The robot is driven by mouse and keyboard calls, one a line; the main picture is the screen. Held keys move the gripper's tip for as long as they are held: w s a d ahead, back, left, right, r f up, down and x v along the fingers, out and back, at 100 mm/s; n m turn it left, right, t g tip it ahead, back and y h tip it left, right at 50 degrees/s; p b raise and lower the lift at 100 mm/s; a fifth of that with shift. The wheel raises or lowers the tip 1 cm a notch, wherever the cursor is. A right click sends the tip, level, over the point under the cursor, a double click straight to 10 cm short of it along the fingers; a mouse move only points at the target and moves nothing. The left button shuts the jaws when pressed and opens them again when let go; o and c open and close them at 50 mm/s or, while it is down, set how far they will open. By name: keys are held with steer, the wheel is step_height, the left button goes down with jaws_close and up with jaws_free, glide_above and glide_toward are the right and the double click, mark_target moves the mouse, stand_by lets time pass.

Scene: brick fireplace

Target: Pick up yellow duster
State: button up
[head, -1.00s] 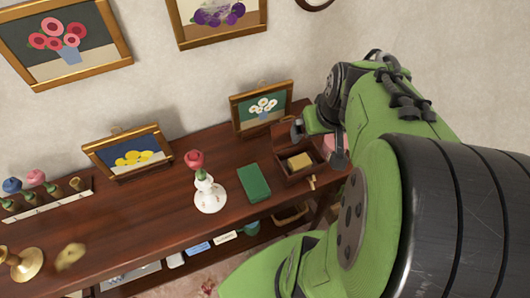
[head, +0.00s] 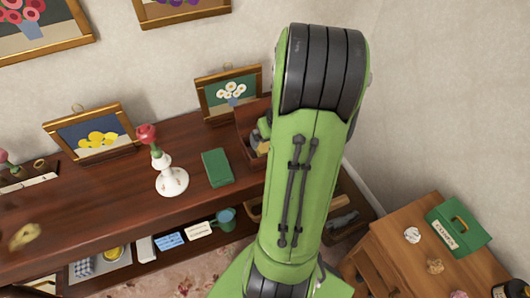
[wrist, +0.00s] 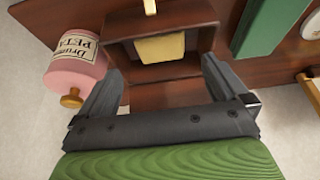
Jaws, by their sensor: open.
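The yellow duster (wrist: 160,48) is a folded yellow cloth inside an open wooden box (wrist: 188,48) on the dark wooden console. In the head view a small part of the duster (head: 259,145) shows beside my arm, and the rest is hidden. My gripper (wrist: 163,72) is open and empty. Its two fingers are spread on either side of the box's near part, with the duster ahead and between them in the wrist view. I cannot tell the exact height of the fingertips over the box. In the head view my gripper is mostly hidden by my arm.
A pink jar (wrist: 76,68) stands close beside the left finger. A green book (head: 217,167) lies left of the box, near a white vase with a red flower (head: 171,178). Framed pictures (head: 228,93) stand behind. A side table (head: 410,235) is at right.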

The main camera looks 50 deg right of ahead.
mark_target(266, 145)
steer(key=b+x, duration=0.2)
steer(key=x, duration=0.6)
steer(key=shift+w, duration=0.1)
steer(key=shift+r, duration=0.1)
steer(key=c, duration=1)
steer(key=shift+o, duration=0.2)
step_height(266, 145, up, 10)
steer(key=p, duration=0.3)
steer(key=shift+a, duration=0.1)
